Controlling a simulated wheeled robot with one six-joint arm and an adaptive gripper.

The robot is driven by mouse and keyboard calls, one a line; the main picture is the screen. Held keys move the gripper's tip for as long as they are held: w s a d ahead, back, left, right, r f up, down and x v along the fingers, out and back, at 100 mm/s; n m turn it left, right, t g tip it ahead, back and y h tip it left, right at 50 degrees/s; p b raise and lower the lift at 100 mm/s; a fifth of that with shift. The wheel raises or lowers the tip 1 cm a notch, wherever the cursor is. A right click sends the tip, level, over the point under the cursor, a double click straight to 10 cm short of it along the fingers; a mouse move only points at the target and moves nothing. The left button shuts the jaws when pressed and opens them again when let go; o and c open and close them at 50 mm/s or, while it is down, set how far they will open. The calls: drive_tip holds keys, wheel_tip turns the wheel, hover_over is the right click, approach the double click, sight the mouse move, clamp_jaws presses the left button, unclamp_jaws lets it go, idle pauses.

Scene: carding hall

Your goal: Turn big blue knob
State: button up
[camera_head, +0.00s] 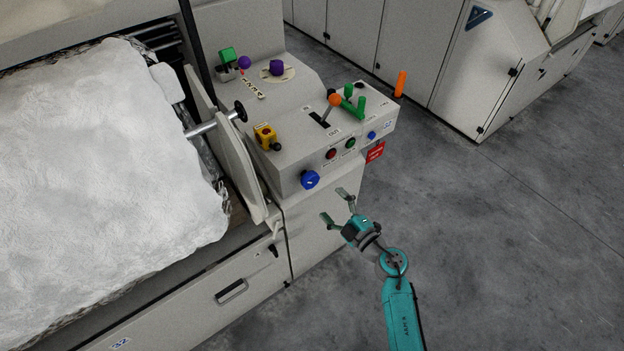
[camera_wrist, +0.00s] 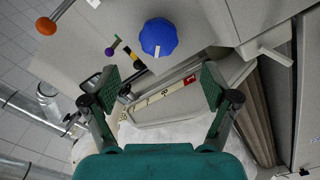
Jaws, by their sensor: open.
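The big blue knob (camera_head: 310,179) is on the front face of the grey control box, at its lower left corner. In the wrist view the blue knob (camera_wrist: 158,37) is lobed, with a pale pointer mark, and sits above and beyond the fingertips. My gripper (camera_head: 336,206) is open and empty, apart from the knob, below it and to its right in the head view. In the wrist view my gripper (camera_wrist: 160,82) shows both green-padded fingers spread wide. Nothing hides the knob.
The control box (camera_head: 290,130) carries a yellow switch (camera_head: 266,137), a red button (camera_head: 331,153), a green button (camera_head: 350,143), a smaller blue knob (camera_head: 372,135) and an orange-balled lever (camera_head: 334,99). A red tag (camera_head: 375,152) hangs at its right. Grey floor is clear to the right.

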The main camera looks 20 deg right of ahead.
sight(313, 183)
drive_tip(key=x, duration=1)
drive_tip(key=shift+w+a+r, duration=0.1)
drive_tip(key=shift+w, duration=0.25)
drive_tip(key=c, duration=1.2)
drive_tip(key=shift+o, duration=0.2)
drive_tip(key=shift+n, duration=0.4)
drive_tip(key=n, duration=0.3)
drive_tip(key=shift+n, duration=2.5)
